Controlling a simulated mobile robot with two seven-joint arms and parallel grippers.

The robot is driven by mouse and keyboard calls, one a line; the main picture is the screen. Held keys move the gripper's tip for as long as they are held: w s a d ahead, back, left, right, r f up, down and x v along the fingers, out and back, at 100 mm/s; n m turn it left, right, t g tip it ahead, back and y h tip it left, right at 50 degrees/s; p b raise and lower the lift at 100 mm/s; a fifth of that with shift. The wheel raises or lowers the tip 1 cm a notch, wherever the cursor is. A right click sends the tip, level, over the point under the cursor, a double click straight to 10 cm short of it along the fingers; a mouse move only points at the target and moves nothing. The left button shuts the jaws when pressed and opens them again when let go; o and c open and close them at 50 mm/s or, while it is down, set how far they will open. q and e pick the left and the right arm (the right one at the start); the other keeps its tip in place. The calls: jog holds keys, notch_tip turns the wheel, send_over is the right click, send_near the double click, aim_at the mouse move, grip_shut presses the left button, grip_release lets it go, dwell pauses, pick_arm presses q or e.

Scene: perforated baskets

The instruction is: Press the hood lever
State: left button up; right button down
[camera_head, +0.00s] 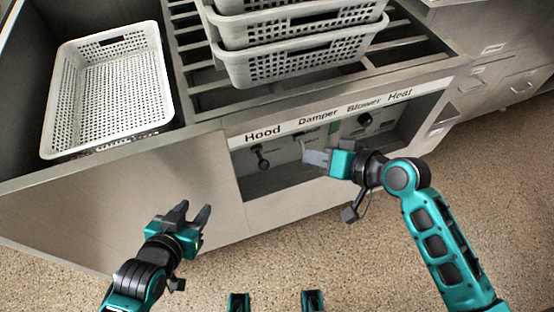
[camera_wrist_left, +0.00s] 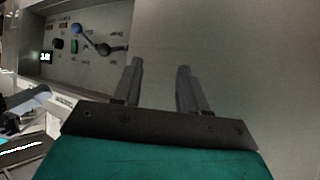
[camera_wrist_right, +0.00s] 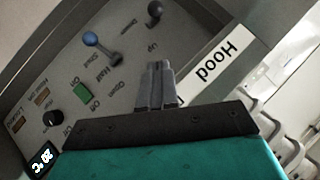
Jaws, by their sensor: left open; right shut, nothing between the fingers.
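The hood lever (camera_head: 263,160), a dark lever with a black knob, is in the recessed panel under the Hood label (camera_head: 262,133). Its black knob also shows in the left wrist view (camera_wrist_left: 115,50) and at the top of the right wrist view (camera_wrist_right: 155,10), near the words Up and Down. My right gripper (camera_head: 310,156) is shut and empty, in front of the panel to the right of the lever; no contact with the lever shows. My left gripper (camera_head: 192,213) is open and empty, low and left of the panel, before the plain cabinet front.
A blue-knobbed lever (camera_wrist_right: 90,38), a green switch (camera_wrist_right: 82,91) and a black dial (camera_wrist_right: 52,118) share the panel. A white basket (camera_head: 70,115) sits at the left. Several stacked baskets (camera_head: 300,65) stand above the panel. Floor in front is clear.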

jog(key=b, duration=0.2)
send_near(260, 158)
jog(key=w+r, duration=0.2)
jog(key=w, duration=0.1)
pick_arm(q)
jog(key=shift+w+d+f+b, duration=0.4)
jog(key=shift+d+f, duration=0.15)
jog(key=shift+d, duration=0.15)
pick_arm(e)
jog(key=f, duration=0.1)
jog(key=a+f, duration=0.1)
jog(key=s+a+f, duration=0.1)
jog(key=shift+f, duration=0.35)
pick_arm(q)
jog(key=shift+f, duration=0.1)
pick_arm(e)
jog(key=shift+f, duration=0.1)
pick_arm(q)
jog(key=shift+d+f+b, duration=0.1)
jog(key=shift+f+b, duration=0.45)
jog(key=shift+b, duration=0.35)
pick_arm(e)
jog(key=shift+s+f+t, duration=0.15)
jog(key=shift+f+t, duration=0.1)
jog(key=shift+t, duration=0.05)
